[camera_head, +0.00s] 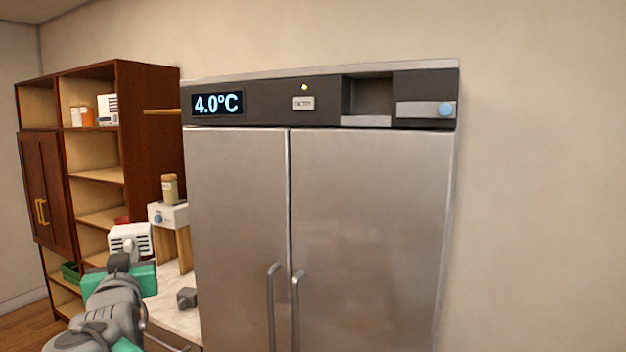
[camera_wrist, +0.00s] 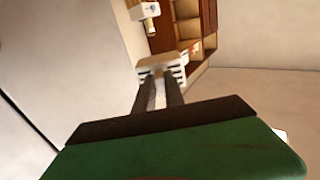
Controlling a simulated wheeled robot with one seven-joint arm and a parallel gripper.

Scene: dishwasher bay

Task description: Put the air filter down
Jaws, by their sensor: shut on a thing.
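The air filter, a small white block with dark slots (camera_head: 130,240), is held up at lower left in the head view. In the wrist view the white slotted air filter (camera_wrist: 162,65) sits at the tips of the two dark fingers. My gripper (camera_wrist: 160,84) is shut on it. In the head view my gripper (camera_head: 119,262) is seen from behind, green and grey, with its fingers partly hidden. The air filter looks clear of the shelves and the counter, though its exact distance from them cannot be told.
A steel refrigerator (camera_head: 372,220) reads 4.0°C; its top panel has an empty dark recess (camera_head: 368,95) and a blue knob (camera_head: 447,109). A brown shelf unit (camera_head: 148,140) holds a white slotted block (camera_head: 107,109).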

